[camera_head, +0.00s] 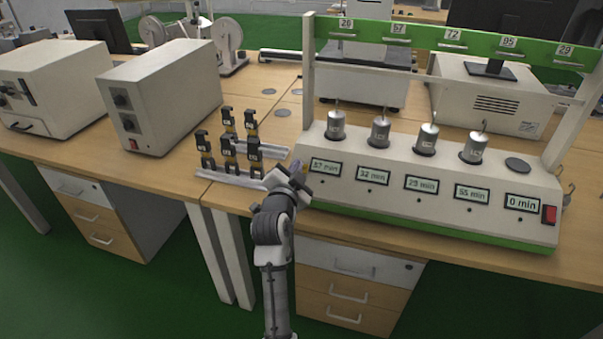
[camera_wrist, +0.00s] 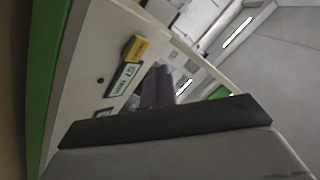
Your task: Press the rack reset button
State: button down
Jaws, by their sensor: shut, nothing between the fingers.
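The test rack (camera_head: 435,207) is a white console with a green base, small displays and small dark dots below them. A red rocker switch (camera_head: 548,214) sits at its right end, beside the "0 min" display (camera_head: 522,203). I cannot tell which of these is the reset button. My gripper (camera_head: 299,172) is shut and empty at the rack's left end, near the leftmost display (camera_head: 325,167). Whether it touches is unclear. The wrist view shows the tilted rack front, a yellow label (camera_wrist: 136,48), a display (camera_wrist: 124,78) and a dark dot (camera_wrist: 100,80).
Several metal weights (camera_head: 380,132) stand on the rack; the rightmost pad (camera_head: 517,165) is empty. A green numbered bar (camera_head: 455,40) spans above. Small black-and-yellow parts (camera_head: 229,147) stand left of my gripper. White boxed instruments (camera_head: 160,95) stand further left.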

jog(key=shift+w+d+f+b, duration=0.2)
jog(key=shift+w+f+b, duration=0.1)
jog(key=shift+w+f, duration=0.3)
jog(key=shift+f, duration=0.1)
dwell(1.6)
jog(key=shift+w+f+b, duration=0.2)
jog(key=shift+b, duration=0.2)
jog(key=shift+w+d+f+b, duration=0.15)
jog(key=shift+w+f+b, duration=0.1)
jog(key=shift+f+b, duration=0.1)
dwell(0.5)
jog(key=shift+r, duration=0.1)
jog(key=shift+s+r+p, duration=0.3)
jog(key=shift+s+r, duration=0.2)
jog(key=shift+r, duration=0.05)
jog(key=shift+a, duration=0.2)
jog(key=shift+s+a+r+p, duration=0.25)
jog(key=shift+s+r+p, duration=0.3)
jog(key=shift+s+r, duration=0.35)
jog(key=shift+s+a+r+p, duration=0.25)
jog(key=shift+s+r+p, duration=0.35)
jog(key=shift+r, duration=0.4)
jog(key=shift+s, duration=0.1)
